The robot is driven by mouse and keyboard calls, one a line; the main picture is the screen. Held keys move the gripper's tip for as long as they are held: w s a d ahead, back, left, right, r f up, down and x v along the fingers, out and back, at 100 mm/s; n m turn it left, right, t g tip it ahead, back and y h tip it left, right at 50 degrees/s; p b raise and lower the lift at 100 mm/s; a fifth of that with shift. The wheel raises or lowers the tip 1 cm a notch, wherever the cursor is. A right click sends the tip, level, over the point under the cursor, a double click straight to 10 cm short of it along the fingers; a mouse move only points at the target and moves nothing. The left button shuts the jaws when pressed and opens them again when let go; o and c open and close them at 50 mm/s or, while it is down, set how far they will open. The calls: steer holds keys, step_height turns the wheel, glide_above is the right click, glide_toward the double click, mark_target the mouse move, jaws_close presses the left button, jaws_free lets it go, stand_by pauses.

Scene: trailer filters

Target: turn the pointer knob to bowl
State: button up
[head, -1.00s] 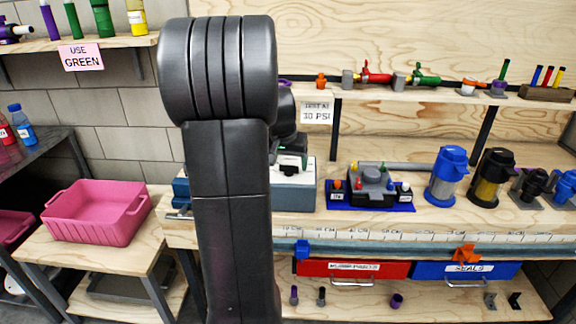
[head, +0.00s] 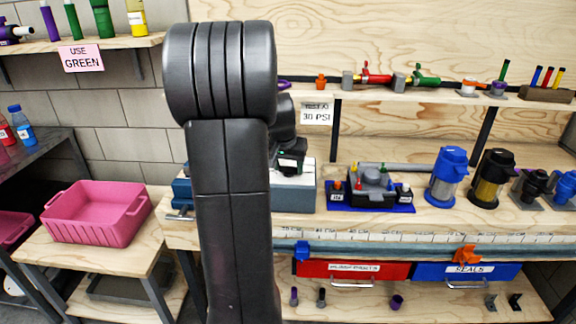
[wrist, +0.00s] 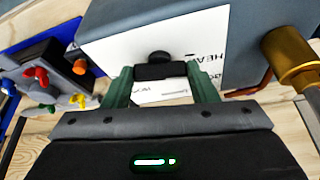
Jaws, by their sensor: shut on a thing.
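The pointer knob (wrist: 160,71) is a black bar with a round black part (wrist: 159,57) at its far side. It stands on the white label face (wrist: 215,45) of a grey-blue box (wrist: 262,30). In the wrist view my gripper (wrist: 163,75) has its two green fingers on either side of the bar, shut on it. Part of the label lettering, reading "HEA", shows; the other markings are hidden or too small to read. In the head view my gripper (head: 289,163) is at the box (head: 297,197), and the knob is hidden.
A brass fitting (wrist: 288,50) is close on the right in the wrist view. A black device with coloured knobs (head: 373,183) stands right of the box, then a blue canister (head: 447,176). A pink bin (head: 97,211) is at left. A shelf (head: 410,95) runs above.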

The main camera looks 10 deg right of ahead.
steer(key=m, duration=0.2)
steer(key=m+h+b, duration=0.1)
steer(key=shift+w+a+m+g, duration=0.15)
steer(key=shift+m+g, duration=0.15)
steer(key=shift+m, duration=0.1)
steer(key=shift+w+a+m+g+h+b, duration=0.1)
steer(key=shift+m+g+h+b, duration=0.45)
steer(key=shift+m, duration=1.25)
steer(key=o, duration=1)
steer(key=p+v, duration=0.1)
steer(key=v, duration=1.2)
steer(key=shift+a+r+p, duration=0.15)
steer(key=shift+r+p, duration=0.2)
steer(key=shift+r, duration=0.05)
steer(key=shift+w, duration=0.1)
